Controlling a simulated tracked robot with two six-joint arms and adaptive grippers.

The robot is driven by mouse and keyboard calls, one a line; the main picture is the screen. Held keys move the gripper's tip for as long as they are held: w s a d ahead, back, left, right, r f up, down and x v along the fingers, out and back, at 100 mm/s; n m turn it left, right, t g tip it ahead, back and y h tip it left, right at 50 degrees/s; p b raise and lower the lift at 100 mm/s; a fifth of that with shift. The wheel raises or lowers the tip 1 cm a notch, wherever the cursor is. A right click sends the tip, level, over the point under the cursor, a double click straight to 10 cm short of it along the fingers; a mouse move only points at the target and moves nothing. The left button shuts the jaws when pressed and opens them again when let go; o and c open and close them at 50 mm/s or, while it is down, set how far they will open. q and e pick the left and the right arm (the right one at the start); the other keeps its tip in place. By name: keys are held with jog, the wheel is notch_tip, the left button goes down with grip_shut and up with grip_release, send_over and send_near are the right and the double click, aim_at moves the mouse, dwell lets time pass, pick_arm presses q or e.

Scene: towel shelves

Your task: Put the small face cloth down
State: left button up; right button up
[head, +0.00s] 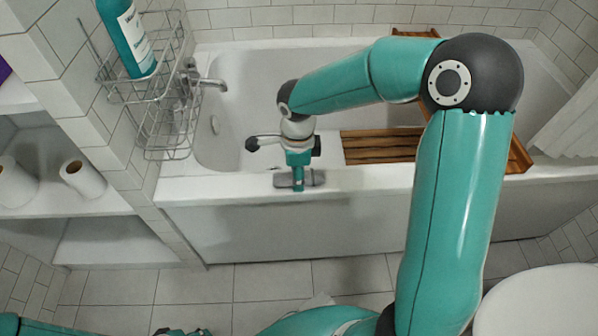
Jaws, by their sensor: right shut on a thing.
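My right gripper (298,182) points down at the front rim of the bathtub, left of the middle of the head view. It is shut on a small, flat, dark grey thing (317,178), which looks like the face cloth. The cloth shows on both sides of the fingers, and the fingers hide its middle. It is at the tub rim (235,187); I cannot tell whether it touches the rim or hangs just above it. My left gripper cannot be made out; only teal parts of mine show at the bottom left edge.
A wooden rack (380,147) lies across the tub to the right. A wire caddy (165,110) with a teal bottle (128,38) hangs at the left. Shelves with paper rolls (82,178) stand far left. A white round surface (545,303) is bottom right. The rim left of my gripper is clear.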

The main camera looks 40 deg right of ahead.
jog(key=o, duration=1.3)
jog(key=shift+r+p, duration=0.2)
jog(key=shift+p, duration=0.1)
notch_tip(320, 180, up, 12)
jog(key=p, duration=0.3)
jog(key=shift+f, duration=0.1)
